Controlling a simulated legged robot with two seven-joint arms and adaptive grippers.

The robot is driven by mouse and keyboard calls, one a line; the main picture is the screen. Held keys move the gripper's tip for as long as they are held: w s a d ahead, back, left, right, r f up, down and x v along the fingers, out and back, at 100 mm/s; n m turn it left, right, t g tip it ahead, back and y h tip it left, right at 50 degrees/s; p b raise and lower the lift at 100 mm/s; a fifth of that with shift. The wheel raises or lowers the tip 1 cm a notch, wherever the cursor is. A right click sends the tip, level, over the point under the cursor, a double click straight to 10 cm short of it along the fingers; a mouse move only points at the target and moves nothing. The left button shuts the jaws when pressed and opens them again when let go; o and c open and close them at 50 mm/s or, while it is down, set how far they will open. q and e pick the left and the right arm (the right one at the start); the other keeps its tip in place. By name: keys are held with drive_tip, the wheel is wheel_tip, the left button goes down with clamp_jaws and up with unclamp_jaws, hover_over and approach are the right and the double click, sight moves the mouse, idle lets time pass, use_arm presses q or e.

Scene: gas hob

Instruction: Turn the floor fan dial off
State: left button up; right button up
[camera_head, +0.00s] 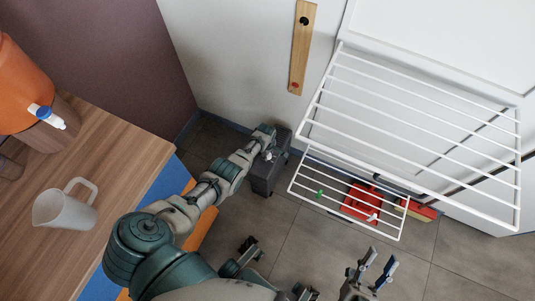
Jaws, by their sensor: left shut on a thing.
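The floor fan (264,179) is a dark grey box standing on the floor against the wall, near the middle of the head view. My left arm reaches down to it, and my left gripper (269,153) is at its top. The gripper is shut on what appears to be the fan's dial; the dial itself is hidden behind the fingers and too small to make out. My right gripper (379,259) is at the lower right, its two fingers apart and empty, well away from the fan.
A white wire drying rack (411,132) juts out to the right of the fan, above red items (361,200) on the floor. At left, a wooden counter (103,160) holds a translucent jug (65,209) and an orange container (20,88). Bare tiles (310,240) lie in front of the fan.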

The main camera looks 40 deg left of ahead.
use_arm(q)
drive_tip(key=o, duration=1.2)
drive_tip(key=shift+w+f, duration=0.1)
drive_tip(key=shift+w, duration=0.05)
drive_tip(key=shift+c, duration=0.2)
wheel_tip(320, 180, up, 12)
drive_tip(key=shift+s, duration=0.35)
